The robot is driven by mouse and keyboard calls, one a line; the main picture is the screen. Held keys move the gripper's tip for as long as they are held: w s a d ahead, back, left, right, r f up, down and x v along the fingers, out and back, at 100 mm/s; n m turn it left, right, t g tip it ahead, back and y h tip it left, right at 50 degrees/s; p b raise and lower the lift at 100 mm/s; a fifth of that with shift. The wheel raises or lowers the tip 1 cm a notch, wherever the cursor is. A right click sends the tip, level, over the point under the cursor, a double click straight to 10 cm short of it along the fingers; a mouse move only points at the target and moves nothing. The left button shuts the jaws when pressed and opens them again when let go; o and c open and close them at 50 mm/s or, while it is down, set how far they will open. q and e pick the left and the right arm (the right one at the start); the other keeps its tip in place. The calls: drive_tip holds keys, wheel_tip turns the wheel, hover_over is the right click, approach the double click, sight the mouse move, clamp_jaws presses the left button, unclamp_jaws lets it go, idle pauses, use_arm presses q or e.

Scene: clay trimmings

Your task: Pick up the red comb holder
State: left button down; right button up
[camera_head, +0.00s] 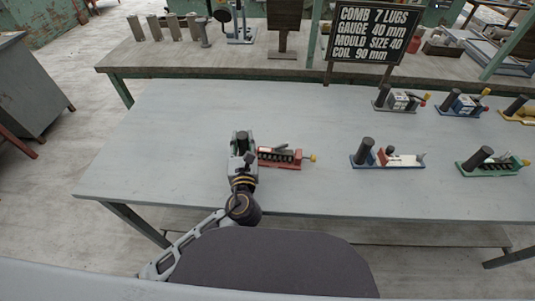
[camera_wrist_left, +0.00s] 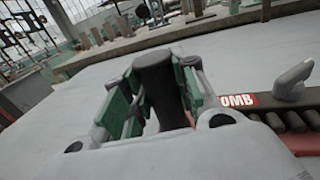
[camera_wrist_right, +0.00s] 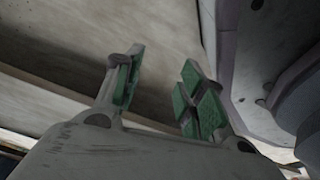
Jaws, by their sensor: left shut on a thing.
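The red comb holder (camera_head: 282,159) sits on the grey table, with a dark comb part in it and a yellow knob at its right end. My left gripper (camera_head: 242,143) is at the holder's left end, shut on its dark upright handle. In the left wrist view the dark handle (camera_wrist_left: 162,88) stands between the green finger pads (camera_wrist_left: 155,95), and the dark comb part with a "COMB" label (camera_wrist_left: 238,101) lies to the right. My right gripper (camera_wrist_right: 160,85) shows only in the right wrist view. Its fingers are apart with nothing between them.
A blue-based holder (camera_head: 388,159) and a green-based holder (camera_head: 490,165) stand to the right on the table. Several more holders (camera_head: 402,100) stand at the back right. A black sign (camera_head: 368,32) stands behind. The table's left part (camera_head: 160,150) is clear.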

use_arm(q)
drive_tip(key=shift+r, duration=0.1)
use_arm(e)
drive_tip(key=shift+a, duration=0.3)
use_arm(q)
drive_tip(key=shift+r, duration=0.1)
drive_tip(key=shift+r, duration=0.5)
wheel_tip(320, 180, up, 8)
drive_tip(key=shift+f+p, duration=0.2)
drive_tip(key=shift+p, duration=1.05)
drive_tip(key=shift+r, duration=0.6)
use_arm(e)
drive_tip(key=s+d+f, duration=0.1)
drive_tip(key=s+d, duration=0.2)
drive_tip(key=s, duration=0.2)
drive_tip(key=shift+s+d+f+g, duration=0.15)
drive_tip(key=shift+s+d+g, duration=0.05)
drive_tip(key=shift+d+g, duration=0.1)
drive_tip(key=shift+w, duration=0.25)
